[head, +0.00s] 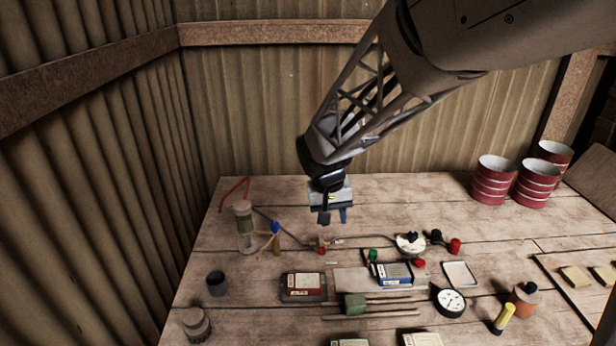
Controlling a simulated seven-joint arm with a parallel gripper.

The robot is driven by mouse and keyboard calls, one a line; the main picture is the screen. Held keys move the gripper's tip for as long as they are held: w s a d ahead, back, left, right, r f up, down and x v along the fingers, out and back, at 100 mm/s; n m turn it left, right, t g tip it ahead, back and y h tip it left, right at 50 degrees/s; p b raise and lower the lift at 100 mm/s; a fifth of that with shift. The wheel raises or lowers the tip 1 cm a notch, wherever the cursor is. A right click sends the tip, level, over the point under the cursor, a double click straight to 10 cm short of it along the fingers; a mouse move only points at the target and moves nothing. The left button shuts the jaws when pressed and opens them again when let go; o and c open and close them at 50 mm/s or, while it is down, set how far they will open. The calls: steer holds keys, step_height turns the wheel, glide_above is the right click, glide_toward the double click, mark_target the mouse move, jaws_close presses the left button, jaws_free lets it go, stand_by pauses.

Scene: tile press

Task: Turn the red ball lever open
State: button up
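Several small red ends show on the bench, and I cannot tell for sure which is the red ball lever. One small red ball (322,251) is at the left end of a thin pipe, just below my gripper in the picture. Another red knob (420,263) is beside the round white-faced fitting (410,243), and a larger red piece (455,246) is right of it. My gripper (333,216) hangs above the back middle of the bench, pointing down. Its two fingertips are apart with nothing seen between them. It touches none of the red pieces.
A blue-topped lever (275,228) and a clear cylinder (244,228) stand left. Small boxes, a green block (355,304) and a round gauge (449,301) lie in front. Red drums (493,180) stand back right. Corrugated walls close the back and left.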

glide_toward(321, 244)
steer(key=shift+w+a+f, duration=0.15)
steer(key=shift+w+f, duration=0.05)
steer(key=shift+f, duration=0.2)
steer(key=shift+d+f, duration=0.25)
steer(key=shift+f, duration=1)
steer(key=shift+d+f, duration=0.25)
steer(key=shift+f, duration=1)
steer(key=shift+d+f, duration=0.25)
steer(key=shift+f, duration=1.05)
jaws_close()
